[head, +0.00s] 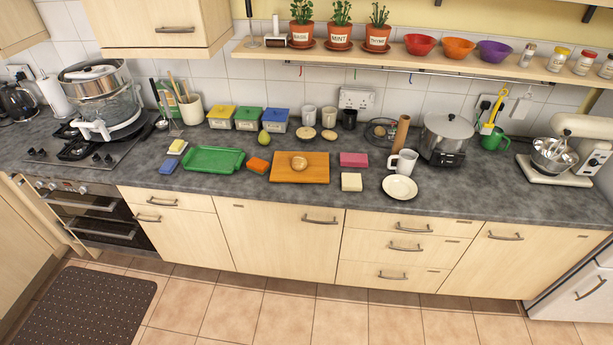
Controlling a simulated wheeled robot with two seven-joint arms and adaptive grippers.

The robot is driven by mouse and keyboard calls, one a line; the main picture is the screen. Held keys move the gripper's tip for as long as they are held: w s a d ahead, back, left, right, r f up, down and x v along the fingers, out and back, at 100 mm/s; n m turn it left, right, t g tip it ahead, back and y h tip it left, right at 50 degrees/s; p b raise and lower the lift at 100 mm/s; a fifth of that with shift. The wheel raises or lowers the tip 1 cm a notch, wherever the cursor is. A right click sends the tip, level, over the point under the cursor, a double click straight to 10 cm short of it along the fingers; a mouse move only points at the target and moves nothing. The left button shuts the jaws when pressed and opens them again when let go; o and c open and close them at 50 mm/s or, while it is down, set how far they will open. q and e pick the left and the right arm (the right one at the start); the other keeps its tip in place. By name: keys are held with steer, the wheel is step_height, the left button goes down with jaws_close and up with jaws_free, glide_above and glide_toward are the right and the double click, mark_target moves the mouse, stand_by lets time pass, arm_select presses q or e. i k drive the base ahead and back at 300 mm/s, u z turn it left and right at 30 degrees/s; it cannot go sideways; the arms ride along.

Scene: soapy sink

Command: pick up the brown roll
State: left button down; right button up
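A small round brown roll (299,162) sits on the orange-brown cutting board (316,175) near the middle of the grey counter. Nothing covers it from above. A tall brown cylinder (402,131) stands upright farther right, behind the white mug; I cannot tell what it is made of. Neither of my grippers is in this view.
A white mug (404,162) and plate (399,189) are to the right. A shelf (400,58) overhangs the counter's back.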

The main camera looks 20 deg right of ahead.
mark_target(299, 163)
steer(key=u, duration=0.5)
steer(key=i, duration=1.3)
steer(key=z, duration=0.7)
steer(key=i, duration=0.75)
steer(key=z, duration=0.85)
